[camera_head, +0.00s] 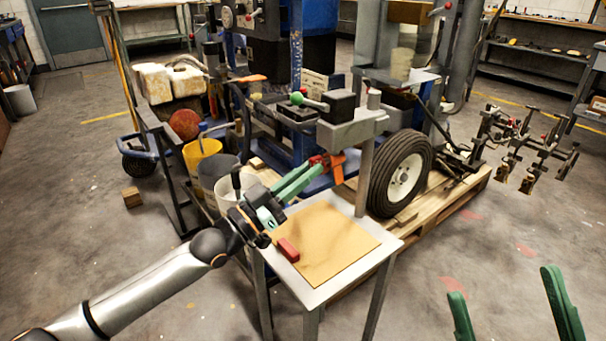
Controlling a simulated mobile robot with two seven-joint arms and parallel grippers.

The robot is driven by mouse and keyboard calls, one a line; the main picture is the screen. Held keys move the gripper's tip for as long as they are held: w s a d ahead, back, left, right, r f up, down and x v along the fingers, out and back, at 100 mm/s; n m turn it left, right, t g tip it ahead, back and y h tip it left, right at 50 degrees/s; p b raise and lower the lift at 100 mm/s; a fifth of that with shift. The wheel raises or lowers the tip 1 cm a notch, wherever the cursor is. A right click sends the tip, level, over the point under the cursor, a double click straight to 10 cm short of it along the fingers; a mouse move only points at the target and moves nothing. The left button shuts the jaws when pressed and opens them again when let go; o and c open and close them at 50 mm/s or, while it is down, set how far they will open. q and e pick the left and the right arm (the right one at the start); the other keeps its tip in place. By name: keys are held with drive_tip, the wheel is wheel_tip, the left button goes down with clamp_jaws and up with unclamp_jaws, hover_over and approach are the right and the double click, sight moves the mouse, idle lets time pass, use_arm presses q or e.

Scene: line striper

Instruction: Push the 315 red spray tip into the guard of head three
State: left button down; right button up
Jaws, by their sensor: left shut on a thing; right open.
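My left gripper (318,165) reaches up and right over the small table, its green fingers shut on a small red piece (325,160) that looks like the spray tip; no number is legible. The red piece is at or against an orange part (338,168) below a grey metal block (352,126) on a post. I cannot tell if it is inside the orange part, or which head this is. A separate red block (288,250) lies on the table's tan mat. My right gripper (508,290) is open and empty at the lower right.
Several brass-tipped fittings (505,170) hang on a rack at the right. The floor at the right is open.

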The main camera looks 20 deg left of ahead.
use_arm(q)
drive_tip(key=shift+w+d, duration=0.25)
drive_tip(key=shift+w, duration=0.1)
drive_tip(key=c, duration=0.5)
unclamp_jaws()
drive_tip(key=shift+p+v, duration=0.5)
drive_tip(key=shift+v, duration=3)
